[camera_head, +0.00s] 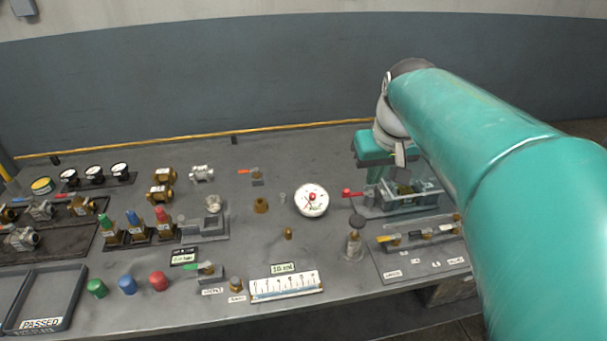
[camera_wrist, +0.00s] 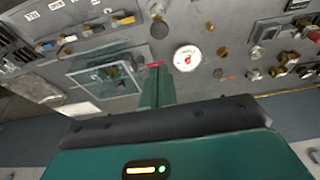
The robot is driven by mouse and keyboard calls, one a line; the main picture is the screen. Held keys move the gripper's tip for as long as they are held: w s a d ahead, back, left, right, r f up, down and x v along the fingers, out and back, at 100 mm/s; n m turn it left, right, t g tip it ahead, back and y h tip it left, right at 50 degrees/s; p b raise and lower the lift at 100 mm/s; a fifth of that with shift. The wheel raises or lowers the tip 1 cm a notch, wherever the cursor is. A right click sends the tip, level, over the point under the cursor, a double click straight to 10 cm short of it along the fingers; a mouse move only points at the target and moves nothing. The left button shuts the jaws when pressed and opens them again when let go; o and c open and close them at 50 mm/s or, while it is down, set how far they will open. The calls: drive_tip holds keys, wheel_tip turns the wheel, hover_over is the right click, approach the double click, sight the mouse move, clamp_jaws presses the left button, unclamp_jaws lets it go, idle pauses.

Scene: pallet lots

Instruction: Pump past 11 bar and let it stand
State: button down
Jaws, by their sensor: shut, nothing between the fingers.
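A round white gauge (camera_head: 312,200) with a red mark lies on the bench, and it also shows in the wrist view (camera_wrist: 187,58). Its reading is too small to tell. Right of it is the pump, a grey-green open tank (camera_head: 412,204) with a red-ended handle (camera_head: 352,193). The tank also shows in the wrist view (camera_wrist: 108,82). My gripper (camera_head: 375,180) is over the tank's left side, close to the red handle end. In the wrist view my fingers (camera_wrist: 157,72) are together, with the red end (camera_wrist: 155,65) just beyond their tips. Contact cannot be told.
A white scale (camera_head: 286,286) lies at the front edge. Fittings and colored caps (camera_head: 128,285) fill the left, beside a dark tray (camera_head: 45,298).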

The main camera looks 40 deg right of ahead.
approach(359, 222)
drive_tip(key=x, duration=0.3)
drive_tip(key=w+x, duration=0.1)
drive_tip(key=x, duration=0.1)
drive_tip(key=shift+w+d+f, duration=0.1)
drive_tip(key=shift+d+f, duration=0.05)
drive_tip(key=shift+d, duration=0.25)
drive_tip(key=shift+f, duration=0.6)
wheel_tip(359, 222, down, 3)
drive_tip(key=shift+f, duration=0.35)
